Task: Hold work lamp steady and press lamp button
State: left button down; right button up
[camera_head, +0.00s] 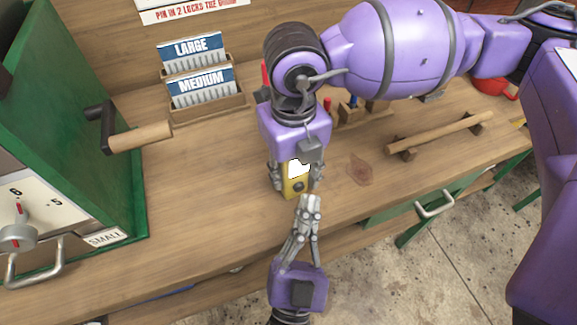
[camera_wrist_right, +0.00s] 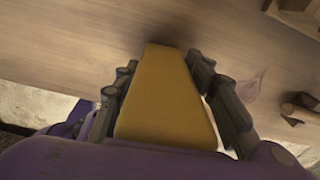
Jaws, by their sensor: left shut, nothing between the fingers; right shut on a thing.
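The work lamp (camera_head: 289,189) is a small yellow block with a bright white patch at its top and a dark round button (camera_head: 298,187) on the side facing me. My right gripper (camera_head: 297,178) reaches down from above and is shut on the lamp, one finger on each side. In the right wrist view the lamp's plain yellow back (camera_wrist_right: 165,95) lies between the fingers. My left gripper (camera_head: 309,203) is shut and empty. Its fingertips point up at the lamp, just below and right of the button. Whether they touch the lamp is unclear.
The lamp is over the wooden bench (camera_head: 215,215) near its front edge. A green machine (camera_head: 85,120) with a wooden-handled crank (camera_head: 140,137) stands at the left. Card holders (camera_head: 205,100) stand behind. A wooden bar (camera_head: 440,132) on supports lies at the right.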

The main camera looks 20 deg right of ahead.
pick_arm(q)
jog(key=shift+w, duration=0.35)
jog(key=shift+w+a, duration=0.1)
jog(key=shift+w, duration=0.25)
dwell(0.5)
jog(key=shift+w+r, duration=0.15)
jog(key=shift+w, duration=0.05)
pick_arm(e)
jog(key=shift+s+r, duration=0.1)
jog(key=shift+s, duration=0.15)
pick_arm(q)
jog(key=shift+s, duration=0.35)
pick_arm(e)
jog(key=shift+w, duration=0.3)
pick_arm(q)
jog(key=shift+s, duration=0.35)
pick_arm(e)
jog(key=shift+s, duration=0.1)
pick_arm(q)
jog(key=shift+s, duration=0.1)
jog(key=s, duration=0.4)
jog(key=shift+s+d, duration=0.35)
jog(key=shift+s, duration=0.05)
